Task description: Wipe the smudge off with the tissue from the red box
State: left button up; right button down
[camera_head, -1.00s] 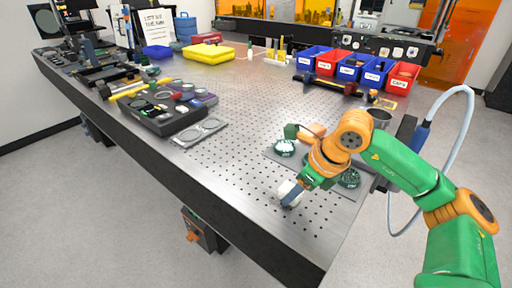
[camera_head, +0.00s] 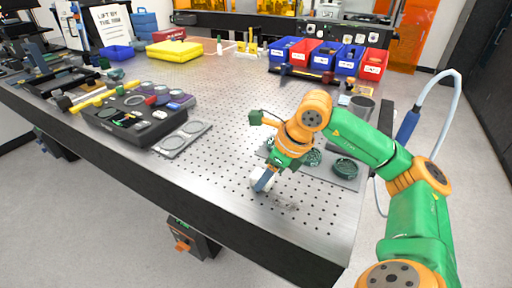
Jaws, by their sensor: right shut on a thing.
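My right gripper (camera_head: 266,176) reaches down to the perforated metal table (camera_head: 225,160) near its front edge. It is shut on a crumpled white tissue (camera_head: 256,183), which is low at the table top and seems to touch it. The gripper hides part of the tissue. A red bin (camera_head: 322,56) stands among blue bins at the back, and a red case (camera_head: 170,34) lies at the back left. I cannot tell which is the red box. My left gripper is not in view.
A grey plate (camera_head: 344,168) with round dark green parts lies right of the gripper, partly behind my arm. A metal cup (camera_head: 362,106) stands behind my arm. A black tray (camera_head: 125,121) and a grey two-ring plate (camera_head: 182,139) lie left. The middle of the table is clear.

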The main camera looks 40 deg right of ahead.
notch_tip(320, 180, up, 2)
jog(key=shift+w+r+p, duration=0.15)
jog(key=shift+r+p, duration=0.05)
jog(key=shift+p, duration=0.15)
jog(key=shift+p+v, duration=0.9)
jog(key=shift+v, duration=0.3)
jog(key=shift+a+r+p, duration=0.15)
jog(key=shift+r+p, duration=1.2)
jog(key=shift+r, duration=0.35)
jog(key=shift+w, duration=0.1)
